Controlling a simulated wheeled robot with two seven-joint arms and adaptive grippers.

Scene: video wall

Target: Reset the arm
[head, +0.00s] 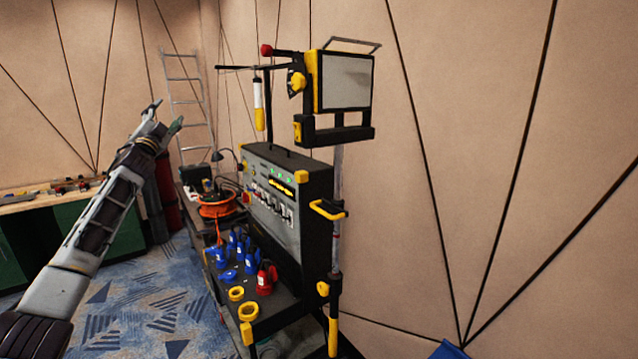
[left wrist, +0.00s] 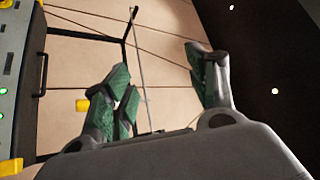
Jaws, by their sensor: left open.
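My left arm comes in from the left in the head view and points up and to the right. My left gripper (head: 166,116) is at its end, raised in front of the far wall and left of the work light. It is open and nothing shows in it. In the left wrist view its green-padded fingers (left wrist: 165,88) are spread wide apart, with only wall and a thin pole seen between them. My right gripper is not in view.
A black cart with a control panel (head: 275,190) holds blue and red plugs and yellow rings on its lower shelf. A work light (head: 345,82) stands on a pole. An orange cable reel (head: 214,205), a ladder (head: 186,95) and a green-fronted workbench (head: 75,226) are farther back.

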